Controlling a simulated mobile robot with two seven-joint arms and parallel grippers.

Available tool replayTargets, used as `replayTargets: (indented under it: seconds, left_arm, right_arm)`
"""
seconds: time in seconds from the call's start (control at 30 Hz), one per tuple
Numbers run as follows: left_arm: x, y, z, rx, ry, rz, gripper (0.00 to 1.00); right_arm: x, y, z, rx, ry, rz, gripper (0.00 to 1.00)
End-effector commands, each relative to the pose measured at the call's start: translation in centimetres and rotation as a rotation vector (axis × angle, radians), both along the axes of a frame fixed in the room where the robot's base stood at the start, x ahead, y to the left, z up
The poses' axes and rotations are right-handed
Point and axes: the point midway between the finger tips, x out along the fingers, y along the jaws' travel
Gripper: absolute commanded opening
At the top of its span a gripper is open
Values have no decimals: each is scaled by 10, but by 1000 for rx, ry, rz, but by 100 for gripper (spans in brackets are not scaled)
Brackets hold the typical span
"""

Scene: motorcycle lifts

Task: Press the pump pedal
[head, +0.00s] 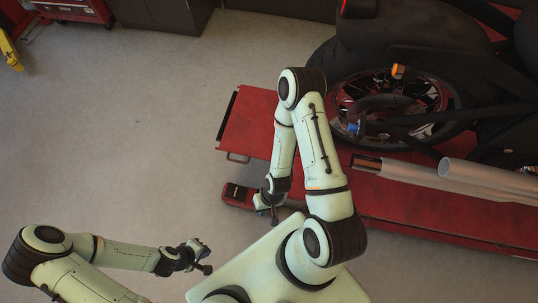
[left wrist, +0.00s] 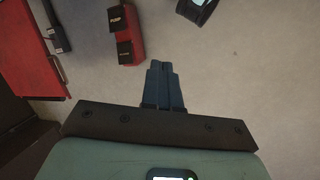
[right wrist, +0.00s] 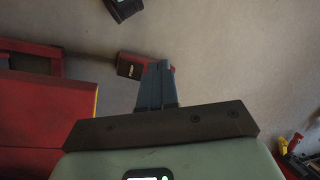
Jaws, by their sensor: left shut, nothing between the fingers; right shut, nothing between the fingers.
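A red pedal unit (head: 248,201) sits on the floor beside the red lift, with a black pedal (head: 235,192) at its outer end. The left wrist view shows two black pedals on it, an upper one (left wrist: 116,18) and a lower one (left wrist: 124,50). Their white labels are too small to read surely. My right gripper (head: 273,216) is shut and empty near the unit's inner end; in the right wrist view its fingertips (right wrist: 164,66) appear just beside a black pedal (right wrist: 130,68). Contact cannot be told. My left gripper (head: 208,269) is shut and empty over the floor, apart from the unit.
The red lift platform (head: 243,135) carries a motorcycle (head: 390,100) and grey tubes (head: 440,176). A red cart (head: 75,10) and dark cabinets (head: 160,14) stand at the back.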

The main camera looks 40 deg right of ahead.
Motion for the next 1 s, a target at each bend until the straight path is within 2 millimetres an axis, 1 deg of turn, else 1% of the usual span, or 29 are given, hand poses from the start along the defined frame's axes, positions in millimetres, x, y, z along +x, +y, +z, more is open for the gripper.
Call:
replayTargets:
  seconds: [0.47, 0.57, 0.67, 0.77, 0.8, 0.87, 0.9, 0.97, 1.0]
  left_arm:
    - [0, 0, 0, 0, -1, 1, 0]
    - [-7, 1, -8, 2, 6, 2, 0]
    - [-23, 1, -32, 4, 16, 5, 0]
    - [-39, 3, -68, 11, 18, 13, 0]
    - [-43, 4, -83, 14, 14, 16, 0]
    - [-45, 6, -106, 20, 5, 22, 0]
    - [-45, 7, -119, 23, -3, 26, 0]
    - [-43, 9, -138, 29, -18, 32, 0]
    - [-41, 10, -150, 33, -29, 36, 0]
  right_arm:
    - [0, 0, 0, 1, -1, 1, 0]
    - [-3, -1, -11, -2, 4, -10, 0]
    - [-8, -5, -44, -9, 13, -47, 0]
    - [-4, -14, -98, -22, 14, -112, 0]
    - [2, -19, -122, -28, 9, -143, 0]
    - [15, -27, -157, -37, -2, -196, 0]
    - [25, -33, -178, -44, -10, -232, 0]
    - [41, -42, -208, -52, -25, -283, 0]
    - [53, -49, -227, -58, -37, -316, 0]
